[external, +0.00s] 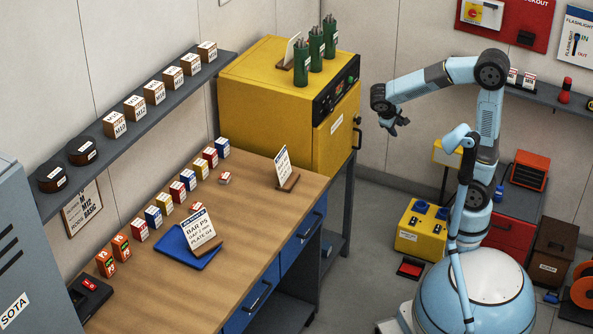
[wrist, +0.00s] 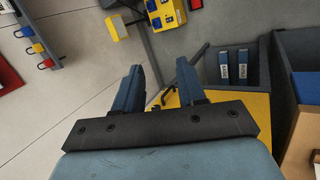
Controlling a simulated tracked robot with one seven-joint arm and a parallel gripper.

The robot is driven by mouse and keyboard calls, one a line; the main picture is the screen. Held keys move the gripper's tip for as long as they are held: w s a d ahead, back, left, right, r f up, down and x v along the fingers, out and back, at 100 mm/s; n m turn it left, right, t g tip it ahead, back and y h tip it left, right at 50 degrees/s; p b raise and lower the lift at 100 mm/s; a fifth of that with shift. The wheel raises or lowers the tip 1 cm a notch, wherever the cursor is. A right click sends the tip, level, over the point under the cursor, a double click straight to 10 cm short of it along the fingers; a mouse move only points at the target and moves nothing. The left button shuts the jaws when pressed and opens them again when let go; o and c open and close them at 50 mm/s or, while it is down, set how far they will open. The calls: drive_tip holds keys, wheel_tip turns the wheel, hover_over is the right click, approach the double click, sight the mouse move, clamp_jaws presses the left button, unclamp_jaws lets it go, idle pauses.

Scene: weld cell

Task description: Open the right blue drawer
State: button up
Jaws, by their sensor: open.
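The right blue drawer (external: 303,243) is under the wooden workbench top, on its front side near the yellow cabinet. It looks shut, with a dark handle (external: 310,229) on its face. A second blue drawer (external: 250,305) is to its left and also looks shut. My gripper (external: 398,124) is in the air to the right of the yellow cabinet, well away from the drawers. In the wrist view its two fingers (wrist: 158,82) are apart with nothing held between them. I cannot tell whether either drawer shows in the wrist view.
The workbench (external: 262,190) holds small boxes, a blue tray (external: 176,245) and a sign stand (external: 285,170). The yellow cabinet (external: 262,90) stands beyond its right end. A yellow box (external: 421,230) is on the floor by my base. Floor between bench and base looks clear.

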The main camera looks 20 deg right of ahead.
drive_tip(key=s+a+f+n+t, duration=0.2)
drive_tip(key=s+a+f, duration=0.15)
drive_tip(key=a, duration=0.45)
drive_tip(key=s+a+f+n+t+h, duration=0.15)
drive_tip(key=a+f, duration=0.25)
drive_tip(key=a, duration=0.4)
drive_tip(key=s+a+f+n+t, duration=0.3)
drive_tip(key=a, duration=0.5)
drive_tip(key=s+a+f+n+t+y, duration=0.35)
drive_tip(key=s+a+f, duration=0.35)
drive_tip(key=s, duration=0.4)
drive_tip(key=s+a+f+n+t+y, duration=0.35)
drive_tip(key=s+a+f, duration=0.4)
drive_tip(key=s, duration=0.35)
drive_tip(key=w+f, duration=0.2)
drive_tip(key=w, duration=1.1)
drive_tip(key=shift+w+d+m, duration=0.15)
drive_tip(key=shift+d+m, duration=0.25)
drive_tip(key=shift+m, duration=0.05)
clamp_jaws()
drive_tip(key=shift+f, duration=0.1)
